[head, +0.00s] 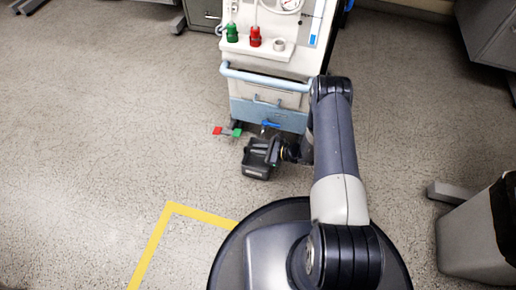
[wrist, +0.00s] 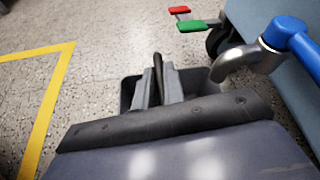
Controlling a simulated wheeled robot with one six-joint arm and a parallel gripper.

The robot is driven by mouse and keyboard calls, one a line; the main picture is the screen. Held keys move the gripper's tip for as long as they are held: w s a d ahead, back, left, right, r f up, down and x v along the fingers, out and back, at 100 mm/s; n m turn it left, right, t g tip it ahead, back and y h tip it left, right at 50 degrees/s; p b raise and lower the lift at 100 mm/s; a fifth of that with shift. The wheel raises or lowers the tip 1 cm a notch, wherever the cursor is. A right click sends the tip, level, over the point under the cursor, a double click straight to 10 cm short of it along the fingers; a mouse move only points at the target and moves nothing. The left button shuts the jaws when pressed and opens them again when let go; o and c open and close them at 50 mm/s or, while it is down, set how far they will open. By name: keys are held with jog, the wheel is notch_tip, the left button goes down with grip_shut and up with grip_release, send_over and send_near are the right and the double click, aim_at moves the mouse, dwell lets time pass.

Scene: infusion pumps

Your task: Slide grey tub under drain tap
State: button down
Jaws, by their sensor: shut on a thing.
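The dark grey tub (head: 257,172) stands on the floor in front of the machine, and its far part also shows in the wrist view (wrist: 196,78). The drain tap (head: 268,124) has a blue lever and sits low on the machine's front, a little behind the tub. In the wrist view the tap's metal spout (wrist: 235,62) bends down close beside the tub's right edge. My wrist hides much of the tub there.
The white and blue machine (head: 268,95) stands behind the tub. A red pedal (head: 217,131) and a green pedal (head: 237,132) stick out at its lower left. Yellow floor tape (head: 190,211) lies in front. A grey bin (head: 475,240) is at the right. Floor to the left is clear.

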jog(key=c, duration=1.4)
grip_release()
jog(key=p+v, duration=0.4)
jog(key=v, duration=0.6)
jog(key=shift+d, duration=0.35)
jog(key=shift+s, duration=0.1)
jog(key=b+x, duration=0.4)
jog(key=x, duration=0.7)
jog(key=shift+s, duration=0.1)
jog(key=shift+r, duration=0.55)
jog(key=shift+d+f, duration=0.1)
